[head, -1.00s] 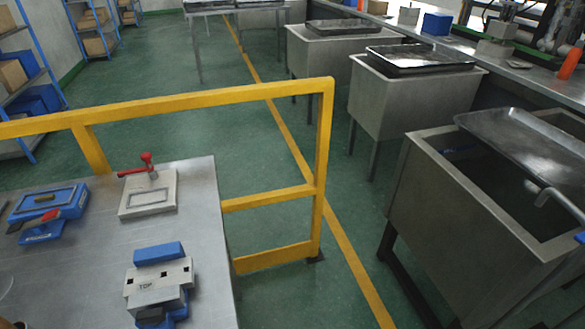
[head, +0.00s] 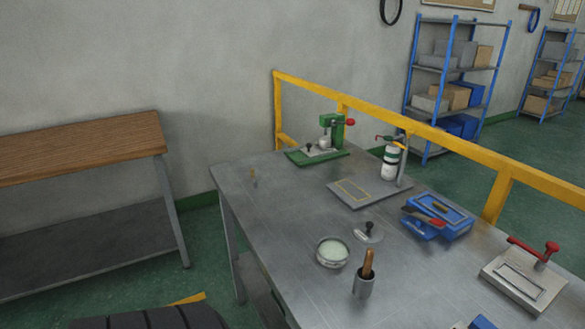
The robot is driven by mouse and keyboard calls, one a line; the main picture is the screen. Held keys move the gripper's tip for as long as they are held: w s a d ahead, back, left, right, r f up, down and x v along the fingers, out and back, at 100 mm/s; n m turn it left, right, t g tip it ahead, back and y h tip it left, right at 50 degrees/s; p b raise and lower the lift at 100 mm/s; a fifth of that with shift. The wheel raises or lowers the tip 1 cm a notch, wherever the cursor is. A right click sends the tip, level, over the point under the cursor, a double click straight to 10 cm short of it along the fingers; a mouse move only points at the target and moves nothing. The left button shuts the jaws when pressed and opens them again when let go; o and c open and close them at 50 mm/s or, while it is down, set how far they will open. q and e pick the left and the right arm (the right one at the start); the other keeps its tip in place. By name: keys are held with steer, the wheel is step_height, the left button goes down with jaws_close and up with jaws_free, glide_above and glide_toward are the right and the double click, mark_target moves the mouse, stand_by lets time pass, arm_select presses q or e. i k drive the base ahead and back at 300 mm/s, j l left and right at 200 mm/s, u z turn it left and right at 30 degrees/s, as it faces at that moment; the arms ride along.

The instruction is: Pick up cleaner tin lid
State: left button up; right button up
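A round grey lid (head: 375,238) with a black knob lies flat on the metal table (head: 270,222). A round open tin (head: 332,256) with pale greenish contents stands just left of it, apart from the lid. The lid looks like the cleaner tin lid. Neither of my grippers shows in the head view.
A grey cup (head: 363,289) holding a brown-handled tool stands in front of the tin. A green press (head: 325,150), a canister (head: 390,163), a blue tool case (head: 440,222) and a red-handled clamp plate (head: 515,286) also occupy the table. A yellow rail (head: 400,120) runs behind it.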

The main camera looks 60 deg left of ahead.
mark_target(368, 232)
steer(key=k+j+u, duration=0.15)
steer(key=u, duration=1.3)
